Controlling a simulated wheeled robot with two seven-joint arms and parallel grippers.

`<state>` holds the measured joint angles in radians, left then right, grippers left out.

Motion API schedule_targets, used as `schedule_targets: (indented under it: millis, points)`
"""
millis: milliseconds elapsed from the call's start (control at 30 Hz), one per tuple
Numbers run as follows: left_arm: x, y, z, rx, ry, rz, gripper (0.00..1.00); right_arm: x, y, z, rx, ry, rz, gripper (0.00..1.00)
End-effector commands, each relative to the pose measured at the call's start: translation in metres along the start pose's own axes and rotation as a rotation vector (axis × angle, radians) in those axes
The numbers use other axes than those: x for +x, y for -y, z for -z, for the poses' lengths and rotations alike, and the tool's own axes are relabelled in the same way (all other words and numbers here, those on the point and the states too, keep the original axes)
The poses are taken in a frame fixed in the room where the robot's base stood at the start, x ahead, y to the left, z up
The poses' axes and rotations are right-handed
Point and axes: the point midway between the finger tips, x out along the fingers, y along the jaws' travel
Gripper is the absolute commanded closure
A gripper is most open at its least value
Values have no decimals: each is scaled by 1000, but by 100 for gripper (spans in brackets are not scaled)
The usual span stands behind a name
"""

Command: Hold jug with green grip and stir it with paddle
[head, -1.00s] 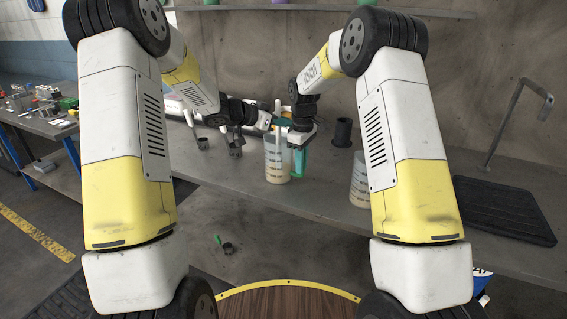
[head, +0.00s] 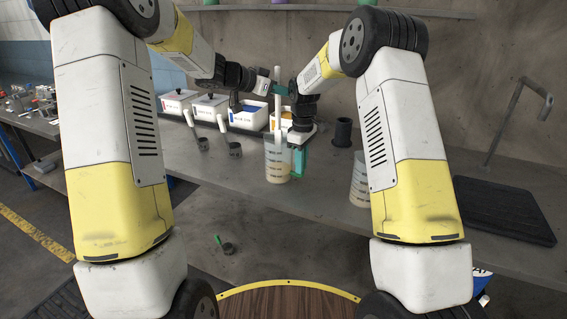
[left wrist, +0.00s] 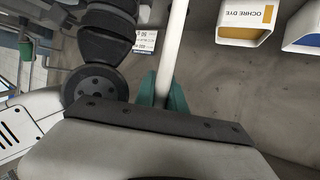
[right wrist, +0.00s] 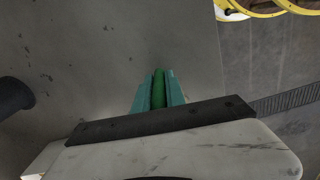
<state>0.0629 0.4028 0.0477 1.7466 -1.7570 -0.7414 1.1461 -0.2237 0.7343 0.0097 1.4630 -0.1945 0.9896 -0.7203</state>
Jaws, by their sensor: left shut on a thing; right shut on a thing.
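The translucent jug (head: 276,163) stands on the grey bench in the head view. My right gripper (head: 299,160) is at its right side. In the right wrist view my right gripper (right wrist: 158,92) is shut on the jug's green grip (right wrist: 158,86). My left gripper (head: 279,90) is above the jug, shut on the white paddle (head: 277,120). The paddle's shaft (left wrist: 175,45) also shows between the teal fingers in the left wrist view. The paddle is about upright and runs down to the jug's mouth; its lower end is hidden.
Dye boxes, including a blue one (head: 248,117), stand behind the jug. Dark cups (head: 235,149) with white handles stand left of it. A black spool (head: 343,131) and a second jug (head: 358,190) are to the right. A black ribbed mat (head: 505,210) lies at far right.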

Motion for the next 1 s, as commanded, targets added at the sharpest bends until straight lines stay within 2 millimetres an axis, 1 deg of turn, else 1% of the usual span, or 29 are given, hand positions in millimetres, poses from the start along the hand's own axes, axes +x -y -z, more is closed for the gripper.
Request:
schedule_targets:
  millis: [33,100,633,800,1000]
  points:
    - [-2,0,6,4,-2,1,100,-1,0,0,0,-1,-1,100]
    - [-5,0,13,4,-3,0,100,-1,0,0,0,-1,-1,100]
    - [-25,0,61,3,-3,0,100,-1,0,0,0,-1,-1,100]
    - [-28,-1,68,2,-1,-1,100,-1,0,0,0,-1,-1,100]
    - [-28,0,68,1,-1,0,100,-1,0,0,0,-2,-1,100]
